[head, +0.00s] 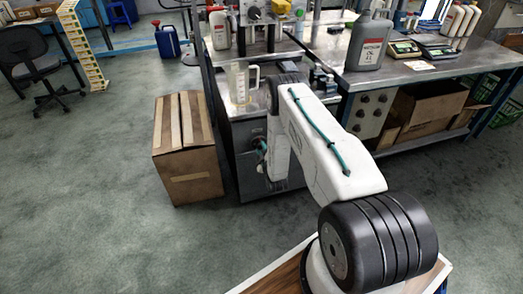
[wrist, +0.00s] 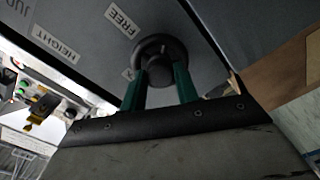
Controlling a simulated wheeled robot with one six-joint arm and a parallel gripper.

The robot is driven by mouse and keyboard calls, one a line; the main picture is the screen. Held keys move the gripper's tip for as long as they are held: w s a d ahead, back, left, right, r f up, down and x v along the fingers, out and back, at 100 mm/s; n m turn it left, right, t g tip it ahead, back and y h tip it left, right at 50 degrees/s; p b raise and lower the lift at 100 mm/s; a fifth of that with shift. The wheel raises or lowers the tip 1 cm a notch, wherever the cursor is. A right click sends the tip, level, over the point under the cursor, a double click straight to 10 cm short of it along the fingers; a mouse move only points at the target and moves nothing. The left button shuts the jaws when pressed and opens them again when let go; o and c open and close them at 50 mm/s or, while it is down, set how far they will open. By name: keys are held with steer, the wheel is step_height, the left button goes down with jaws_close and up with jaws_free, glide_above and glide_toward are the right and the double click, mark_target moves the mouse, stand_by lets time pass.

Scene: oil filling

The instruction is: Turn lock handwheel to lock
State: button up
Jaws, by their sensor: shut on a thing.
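The lock handwheel (wrist: 158,42) is a dark round wheel with a hub, on the dark grey panel (wrist: 235,30) in the wrist view. My gripper (wrist: 159,78) has its two green fingers on either side of the hub, shut on the handwheel. The FREE label (wrist: 123,19) is beside the wheel at its upper left. Another small label at the wheel's left edge is mostly hidden. In the head view, my gripper (head: 262,147) is at the front of the grey cabinet (head: 237,160), and I cannot make out the wheel there.
A HEIGHT label (wrist: 54,43) is further left on the panel. A closed cardboard box (head: 187,150) stands on the floor just left of the cabinet. A clear measuring jug (head: 240,80) and a grey oil can (head: 370,42) stand on the worktops. Open floor lies to the left.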

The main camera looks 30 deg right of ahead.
steer(key=shift+a+n, duration=0.1)
steer(key=shift+n, duration=0.4)
steer(key=o, duration=1)
steer(key=shift+c, duration=0.2)
steer(key=shift+s, duration=0.15)
steer(key=v, duration=0.7)
steer(key=shift+s, duration=0.25)
steer(key=shift+a, duration=0.1)
